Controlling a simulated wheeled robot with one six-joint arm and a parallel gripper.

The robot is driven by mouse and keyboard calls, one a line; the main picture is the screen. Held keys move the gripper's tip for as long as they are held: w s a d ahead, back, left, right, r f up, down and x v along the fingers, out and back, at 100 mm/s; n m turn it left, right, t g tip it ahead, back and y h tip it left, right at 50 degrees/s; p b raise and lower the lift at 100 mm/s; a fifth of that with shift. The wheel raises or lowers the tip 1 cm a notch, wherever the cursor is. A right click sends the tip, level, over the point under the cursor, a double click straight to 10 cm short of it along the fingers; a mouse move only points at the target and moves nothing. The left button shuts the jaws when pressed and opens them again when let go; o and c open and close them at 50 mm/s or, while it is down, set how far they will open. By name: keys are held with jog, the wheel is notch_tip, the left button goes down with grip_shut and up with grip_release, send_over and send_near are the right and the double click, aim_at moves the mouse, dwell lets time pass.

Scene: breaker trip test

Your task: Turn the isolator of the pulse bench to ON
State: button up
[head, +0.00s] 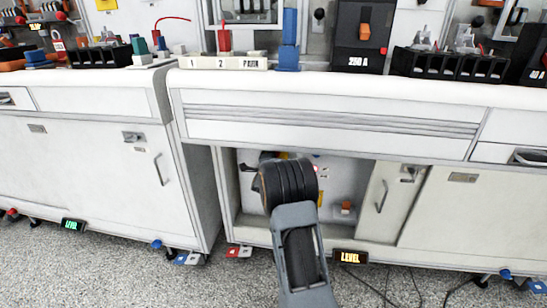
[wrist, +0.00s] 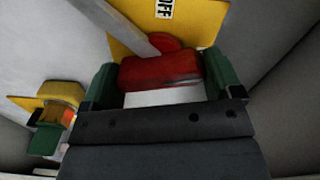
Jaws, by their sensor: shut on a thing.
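The isolator's red handle (wrist: 160,70) sits in front of a yellow plate (wrist: 112,28) in the wrist view. An OFF label (wrist: 165,9) shows at the top of that plate. My gripper (wrist: 160,78) has its green fingers on either side of the red handle and is shut on it. A grey bar runs from the upper left to the red hub behind the handle. In the head view my arm reaches into the open compartment (head: 342,180) under the middle bench. My wrist hides the isolator and the fingers there.
A second yellow plate with a green and orange device (wrist: 58,115) is at the left in the wrist view. A lit LEVEL sign (head: 350,257) is below.

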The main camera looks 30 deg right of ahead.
jog(key=shift+f+m, duration=0.1)
jog(key=shift+m, duration=1.4)
jog(key=o, duration=0.7)
jog(key=shift+o, duration=0.2)
jog(key=p+v, duration=0.3)
jog(key=v, duration=1.1)
jog(key=shift+p, duration=0.35)
